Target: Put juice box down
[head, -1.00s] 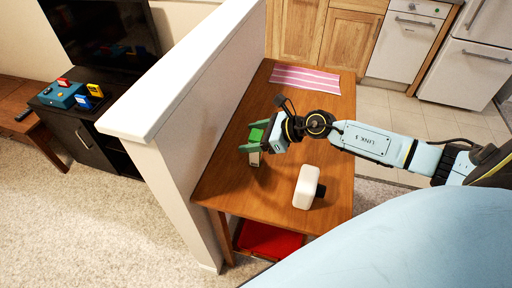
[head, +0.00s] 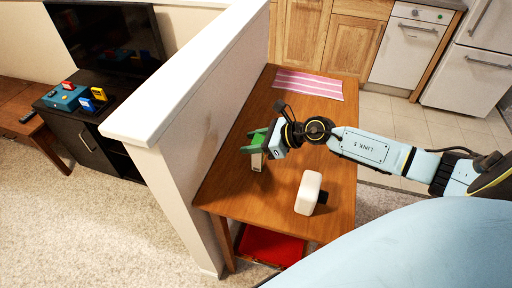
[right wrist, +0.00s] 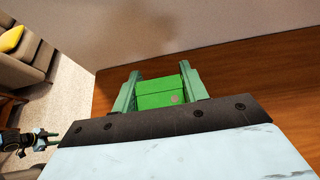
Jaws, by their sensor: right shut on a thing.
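The juice box has a green top and a pale lower part. In the head view its pale lower part (head: 257,162) shows below my right gripper (head: 258,146), over the table's left side by the low wall. My right gripper is shut on the box. In the right wrist view the green box (right wrist: 160,92) sits between the two green fingers. The box looks upright and at or very close to the tabletop; I cannot tell whether it touches. My left gripper (right wrist: 46,138) shows small at the left edge of the right wrist view and is outside the head view.
A red tray (head: 270,246) is below. The middle of the tabletop is clear.

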